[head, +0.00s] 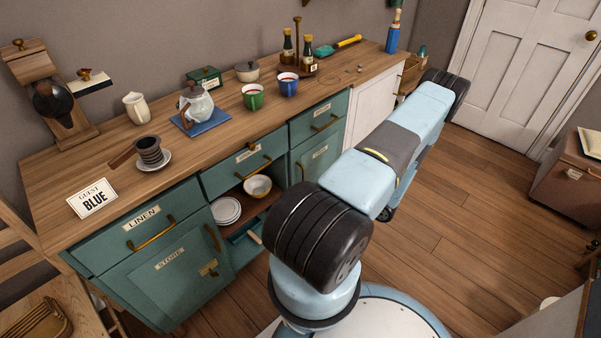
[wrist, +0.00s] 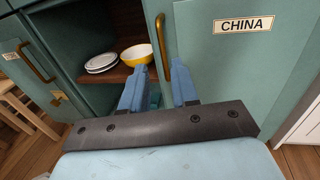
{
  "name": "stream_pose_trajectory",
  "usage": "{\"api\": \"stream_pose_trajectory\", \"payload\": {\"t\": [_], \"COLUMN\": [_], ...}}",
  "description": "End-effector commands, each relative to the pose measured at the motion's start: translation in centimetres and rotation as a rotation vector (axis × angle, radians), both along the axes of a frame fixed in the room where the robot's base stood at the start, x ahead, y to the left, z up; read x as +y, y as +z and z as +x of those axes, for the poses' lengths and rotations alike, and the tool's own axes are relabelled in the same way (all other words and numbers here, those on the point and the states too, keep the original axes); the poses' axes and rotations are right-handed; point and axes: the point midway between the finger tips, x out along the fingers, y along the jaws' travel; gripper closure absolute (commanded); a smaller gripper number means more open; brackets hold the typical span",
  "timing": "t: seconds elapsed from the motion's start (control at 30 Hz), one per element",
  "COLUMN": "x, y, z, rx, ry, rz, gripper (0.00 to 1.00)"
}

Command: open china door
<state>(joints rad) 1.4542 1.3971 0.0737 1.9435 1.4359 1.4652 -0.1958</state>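The china door is a teal cabinet panel with a CHINA label; it fills the right of the wrist view (wrist: 255,65) and appears shut. In the head view the china door (head: 318,152) is partly hidden by my arm. Its upright brass handle (wrist: 162,42) is near the door's left edge. My gripper (wrist: 160,68) is open, its two blue fingers apart. The handle's lower part shows between the fingers; I cannot tell whether either touches it. My gripper is not visible in the head view.
Left of the door is an open shelf with a yellow bowl (wrist: 138,54) and stacked plates (wrist: 103,62). The store door (head: 170,265) is further left. Cups, a teapot (head: 195,105) and bottles stand on the wooden counter (head: 225,135). Wooden floor (head: 465,225) is clear on the right.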

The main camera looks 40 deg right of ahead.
Motion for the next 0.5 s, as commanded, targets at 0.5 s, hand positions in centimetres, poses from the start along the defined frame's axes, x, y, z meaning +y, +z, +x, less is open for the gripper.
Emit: {"api": "stream_pose_trajectory", "payload": {"t": [0.5], "x": [2.0], "y": [-0.6], "z": [5.5], "rx": [-0.003], "ry": [-0.007], "rz": [0.013], "gripper": [0.71]}}
